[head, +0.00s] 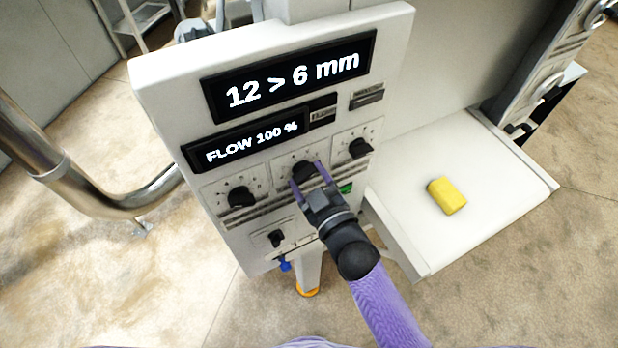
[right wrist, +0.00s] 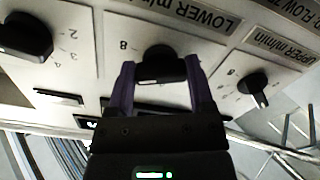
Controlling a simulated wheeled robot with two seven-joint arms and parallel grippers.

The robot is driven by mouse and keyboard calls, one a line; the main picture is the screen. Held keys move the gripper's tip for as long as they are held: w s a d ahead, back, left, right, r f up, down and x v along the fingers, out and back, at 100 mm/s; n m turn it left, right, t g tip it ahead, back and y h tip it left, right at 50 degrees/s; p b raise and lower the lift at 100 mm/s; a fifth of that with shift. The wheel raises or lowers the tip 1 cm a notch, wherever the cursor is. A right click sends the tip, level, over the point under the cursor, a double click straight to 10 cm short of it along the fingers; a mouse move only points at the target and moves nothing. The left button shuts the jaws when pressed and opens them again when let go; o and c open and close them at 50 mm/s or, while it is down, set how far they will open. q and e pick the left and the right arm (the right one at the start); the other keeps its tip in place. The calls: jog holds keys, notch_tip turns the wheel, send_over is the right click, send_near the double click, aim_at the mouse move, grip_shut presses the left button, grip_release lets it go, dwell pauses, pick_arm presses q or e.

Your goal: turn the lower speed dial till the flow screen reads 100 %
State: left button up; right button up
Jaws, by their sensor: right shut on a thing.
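The lower speed dial (head: 304,171) is a black knob in the middle of a row of three on the white panel (head: 160,100). In the right wrist view the dial (right wrist: 160,65) sits by the label "LOWER m/min". My right gripper (head: 308,178) is shut on this dial, with one purple finger on each side of it. The fingers hide part of the dial and its scale. The flow screen (head: 252,145) reads "FLOW 100 %". My left gripper is not in view.
Other dials flank it at left (head: 241,196) and right (head: 360,148). A larger screen (head: 290,78) reads "12 > 6 mm". A smaller knob (head: 276,238) and a green button (head: 346,188) are close below. A yellow block (head: 446,195) lies on the white table (head: 400,215) at right.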

jog(key=shift+n, duration=0.6)
jog(key=o, duration=1.2)
jog(key=shift+o, duration=0.2)
jog(key=v, duration=1)
jog(key=shift+b, duration=0.45)
